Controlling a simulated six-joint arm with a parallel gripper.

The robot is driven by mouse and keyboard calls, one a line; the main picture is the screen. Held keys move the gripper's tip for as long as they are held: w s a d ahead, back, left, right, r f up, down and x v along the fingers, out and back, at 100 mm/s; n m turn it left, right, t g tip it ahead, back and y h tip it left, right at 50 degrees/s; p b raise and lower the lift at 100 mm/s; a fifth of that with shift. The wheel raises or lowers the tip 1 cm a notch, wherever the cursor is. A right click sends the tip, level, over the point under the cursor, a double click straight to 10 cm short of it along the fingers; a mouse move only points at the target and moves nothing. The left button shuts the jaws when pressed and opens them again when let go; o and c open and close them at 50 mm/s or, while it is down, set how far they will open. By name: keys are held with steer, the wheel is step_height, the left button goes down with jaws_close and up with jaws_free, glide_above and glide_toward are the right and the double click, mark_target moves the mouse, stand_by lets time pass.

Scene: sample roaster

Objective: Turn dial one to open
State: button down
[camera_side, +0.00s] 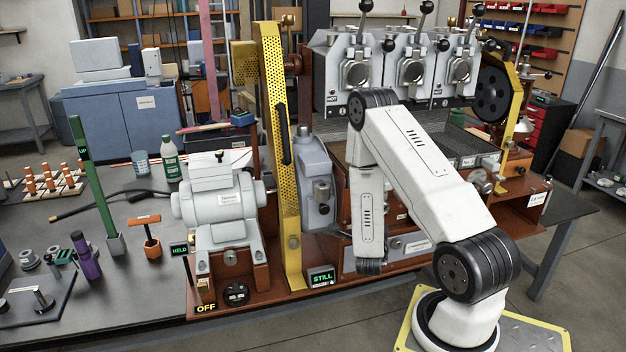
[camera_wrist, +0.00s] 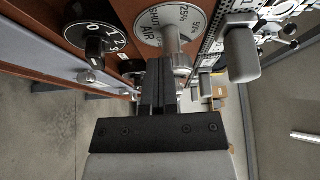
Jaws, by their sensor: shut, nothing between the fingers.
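In the wrist view, a round pale dial plate (camera_wrist: 150,22) is marked SHUT, 25%, 50% and AIR. A grey metal handle (camera_wrist: 178,50) stands out from its middle. To its left is a black knob (camera_wrist: 95,42) with white numbers 0 to 3. No label naming dial one is readable, and no OPEN mark shows. My gripper (camera_wrist: 159,66) is shut and empty, its dark fingers just below the pale dial and left of its handle. I cannot tell whether they touch the handle. In the side view my arm hides the gripper and both dials.
A grey rounded handle (camera_wrist: 241,55) stands close on the right in the wrist view. In the side view, a yellow perforated guard (camera_side: 275,110) and a grey motor (camera_side: 222,205) stand left of my arm. A STILL display (camera_side: 321,277) sits at the front edge.

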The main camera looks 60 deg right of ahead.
steer(key=shift+r, duration=0.8)
steer(key=shift+s+r, duration=0.1)
steer(key=shift+r, duration=0.35)
stand_by(0.8)
steer(key=shift+w+a+r, duration=0.1)
steer(key=shift+w+a, duration=0.15)
steer(key=shift+w, duration=0.05)
stand_by(0.3)
steer(key=s+a, duration=0.4)
steer(key=shift+s+a, duration=0.1)
stand_by(0.5)
